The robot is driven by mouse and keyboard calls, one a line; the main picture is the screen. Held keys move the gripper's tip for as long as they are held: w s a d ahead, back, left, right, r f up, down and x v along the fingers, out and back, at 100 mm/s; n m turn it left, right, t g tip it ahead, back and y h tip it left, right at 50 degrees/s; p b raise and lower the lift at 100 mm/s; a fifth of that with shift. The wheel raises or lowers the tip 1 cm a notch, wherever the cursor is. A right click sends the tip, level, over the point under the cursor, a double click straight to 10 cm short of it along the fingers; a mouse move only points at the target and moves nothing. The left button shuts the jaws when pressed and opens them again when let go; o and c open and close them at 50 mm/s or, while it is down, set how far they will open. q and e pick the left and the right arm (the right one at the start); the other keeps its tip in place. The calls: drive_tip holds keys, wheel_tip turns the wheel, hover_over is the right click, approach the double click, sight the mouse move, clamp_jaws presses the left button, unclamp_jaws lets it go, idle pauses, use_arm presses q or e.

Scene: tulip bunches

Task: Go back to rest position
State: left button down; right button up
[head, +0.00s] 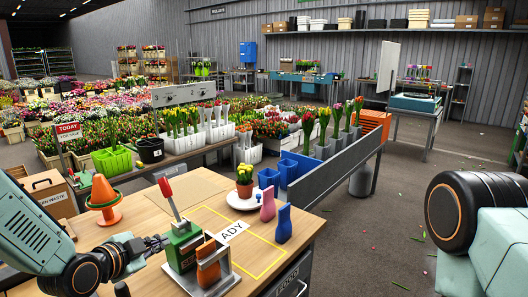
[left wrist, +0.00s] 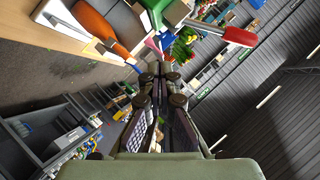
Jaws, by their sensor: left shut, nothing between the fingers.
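My left arm comes in from the left edge. Part of my right arm shows at the right edge, but its gripper is out of view.
An orange cone (head: 103,200) is behind the left arm.

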use_arm(q)
drive_tip(key=s+d+f+n+g, duration=0.1)
drive_tip(key=s+f+n+g, duration=0.1)
drive_tip(key=s+f, duration=0.3)
drive_tip(key=s+d+f+n+g+y, duration=0.1)
drive_tip(key=s+f+n+g, duration=0.1)
drive_tip(key=s+f, duration=0.3)
drive_tip(key=s+d+f+n+g, duration=0.1)
drive_tip(key=s+d+f+n, duration=0.1)
drive_tip(key=s+f, duration=0.3)
drive_tip(key=shift+s+f+g, duration=0.1)
drive_tip(key=shift+f+g, duration=0.3)
drive_tip(key=shift+f, duration=0.25)
drive_tip(key=s+f+n+g+y, duration=0.1)
drive_tip(key=s+f+n+g, duration=0.25)
drive_tip(key=s, duration=0.85)
drive_tip(key=s+f+n+g+y, duration=0.1)
drive_tip(key=s+f+n+g, duration=0.25)
drive_tip(key=s, duration=0.85)
wheel_tip(320, 180, down, 9)
drive_tip(key=b, duration=0.9)
drive_tip(key=shift+f+y, duration=0.2)
drive_tip(key=shift+y, duration=0.1)
